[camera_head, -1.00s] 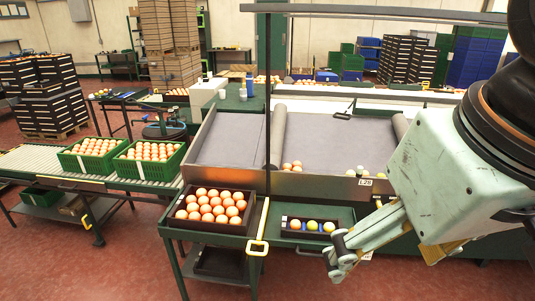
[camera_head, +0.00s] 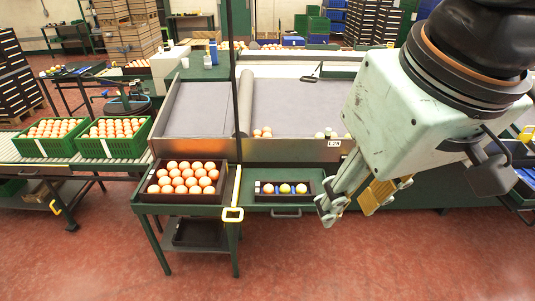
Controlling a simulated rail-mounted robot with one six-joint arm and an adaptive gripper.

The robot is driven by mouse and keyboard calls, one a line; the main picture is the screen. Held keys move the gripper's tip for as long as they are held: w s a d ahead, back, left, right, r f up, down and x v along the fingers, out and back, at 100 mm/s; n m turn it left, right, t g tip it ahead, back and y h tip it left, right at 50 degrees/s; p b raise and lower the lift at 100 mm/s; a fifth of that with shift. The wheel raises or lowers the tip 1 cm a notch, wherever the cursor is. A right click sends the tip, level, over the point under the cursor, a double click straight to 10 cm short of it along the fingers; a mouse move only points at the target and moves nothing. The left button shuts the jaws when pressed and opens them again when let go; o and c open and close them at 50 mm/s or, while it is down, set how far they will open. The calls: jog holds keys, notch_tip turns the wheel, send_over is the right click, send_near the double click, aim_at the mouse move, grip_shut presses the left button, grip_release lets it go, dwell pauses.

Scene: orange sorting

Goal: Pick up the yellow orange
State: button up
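A small dark tray (camera_head: 310,198) stands on the green table just right of centre. The right one (camera_head: 301,188) looks yellowish-orange. My gripper (camera_head: 347,211) is right of the tray, its fingers pointing down and left. It looks open, with a gap between the grey finger and the gold-faced finger. I see nothing between them. The grey fingertip is close to the tray's right end in the picture; I cannot tell its height.
Behind is a grey sorting bed (camera_head: 290,108) with a raised front wall and a few fruits. Two green crates (camera_head: 114,147) sit on the left conveyor.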

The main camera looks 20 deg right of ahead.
jog(key=w+d+f+n+g+h, duration=0.1)
jog(key=w+d+n, duration=0.25)
jog(key=w, duration=1.05)
jog(key=w+d+f+n+g+h, duration=0.1)
jog(key=w+d+n, duration=0.3)
jog(key=w, duration=1.1)
jog(key=w+d+f+n+g+h, duration=0.1)
jog(key=w+f+n, duration=0.2)
jog(key=w+f, duration=0.45)
jog(key=w+d+f+n+h, duration=0.15)
jog(key=w+f+n, duration=0.3)
jog(key=w, duration=0.65)
jog(key=w+d+f+n+g+p, duration=0.1)
jog(key=w+d+f+n, duration=0.15)
jog(key=w+f, duration=0.6)
jog(key=w+d+f+n, duration=0.25)
jog(key=w+f, duration=0.25)
jog(key=f, duration=0.7)
jog(key=n, duration=0.3)
send_near(301, 189)
jog(key=shift+h, duration=0.35)
jog(key=w+a+r, duration=0.2)
jog(key=r, duration=0.1)
jog(key=shift+w, duration=0.2)
jog(key=shift+d, duration=0.1)
jog(key=shift+b+x, duration=0.35)
jog(key=shift+x, duration=3.95)
jog(key=shift+s, duration=0.1)
